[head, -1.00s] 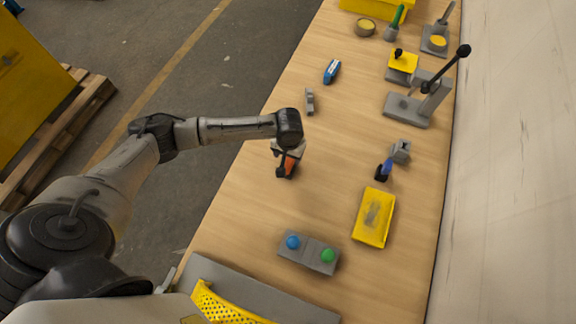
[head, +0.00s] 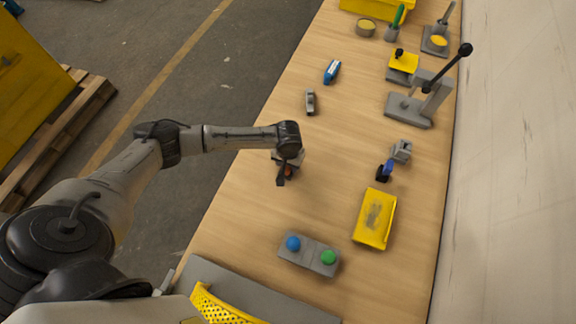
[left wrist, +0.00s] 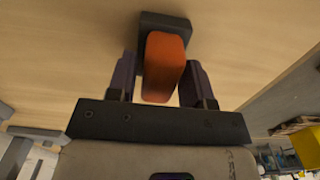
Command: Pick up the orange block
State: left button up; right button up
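The orange block (left wrist: 165,68) is upright between the two fingers of my left gripper (left wrist: 162,78) in the left wrist view. Its far end meets a dark block-like base (left wrist: 165,20) by the wooden table. A narrow gap shows between the left-hand finger and the block; contact on the other side is unclear. The fingers look open around it. My right gripper is not in view.
A grey box with blue and green buttons (head: 310,254) stands nearer on the table (head: 240,215). A yellow tray (head: 374,219) and a blue-and-black item (head: 386,171) are to the right. A small grey part (head: 310,102) lies beyond the gripper. Bare wood surrounds the gripper.

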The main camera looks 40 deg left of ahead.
pick_arm(q)
jog(key=c, duration=0.7)
jog(key=shift+r, duration=0.1)
jog(key=shift+r, duration=0.5)
jog(key=r, duration=0.2)
jog(key=d+r+p, duration=0.1)
jog(key=shift+r, duration=0.35)
jog(key=shift+d+r+p, duration=0.2)
jog(key=shift+d+r, duration=0.85)
jog(key=shift+d, duration=0.75)
jog(key=shift+d+r+p, duration=0.25)
jog(key=shift+d+r, duration=0.75)
jog(key=shift+d, duration=0.75)
jog(key=shift+d+r+p, duration=0.2)
jog(key=shift+d+r, duration=0.85)
jog(key=shift+d, duration=0.75)
